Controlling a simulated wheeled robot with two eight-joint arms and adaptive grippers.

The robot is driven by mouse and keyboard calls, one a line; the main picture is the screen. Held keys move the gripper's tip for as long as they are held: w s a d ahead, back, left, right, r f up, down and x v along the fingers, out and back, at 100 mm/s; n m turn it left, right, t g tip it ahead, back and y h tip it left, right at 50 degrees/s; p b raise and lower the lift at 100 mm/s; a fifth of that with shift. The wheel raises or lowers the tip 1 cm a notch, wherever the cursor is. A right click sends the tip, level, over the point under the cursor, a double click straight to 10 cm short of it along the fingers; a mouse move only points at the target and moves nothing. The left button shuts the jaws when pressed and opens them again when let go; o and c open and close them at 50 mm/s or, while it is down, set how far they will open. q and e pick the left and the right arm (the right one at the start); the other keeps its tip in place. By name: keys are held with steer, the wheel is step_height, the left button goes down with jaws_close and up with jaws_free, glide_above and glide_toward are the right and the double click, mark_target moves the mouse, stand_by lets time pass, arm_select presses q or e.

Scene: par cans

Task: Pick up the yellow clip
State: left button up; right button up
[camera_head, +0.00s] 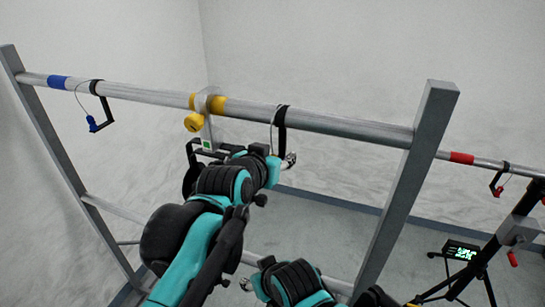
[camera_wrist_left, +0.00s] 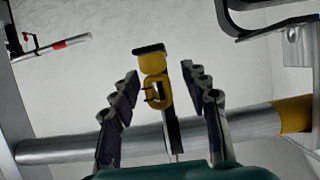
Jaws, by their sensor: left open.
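The yellow clip (camera_wrist_left: 153,90) shows in the left wrist view, with a black bar at its top and a black strap (camera_wrist_left: 172,130) beside it. My left gripper (camera_wrist_left: 160,69) is open, with a finger on each side of the clip and gaps on both sides. In the head view my left gripper (camera_head: 287,160) is at the lower end of the black strap (camera_head: 282,130) that hangs from the rail. The clip itself is hidden there behind my wrist and gripper. My right gripper (camera_head: 248,284) shows only in part at the bottom, too small to judge.
The metal rail (camera_head: 345,126) with yellow bands carries a clamp with a yellow knob (camera_head: 194,122). A blue clip (camera_head: 93,124) hangs at left. A grey upright post (camera_head: 410,185) stands to the right. A second rail with a red band (camera_head: 462,158) and a tripod stand are farther right.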

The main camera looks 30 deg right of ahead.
arm_select(q)
steer(key=shift+w+d+f, duration=0.25)
steer(key=shift+w+d, duration=0.1)
steer(key=shift+s, duration=0.1)
steer(key=shift+c, duration=0.3)
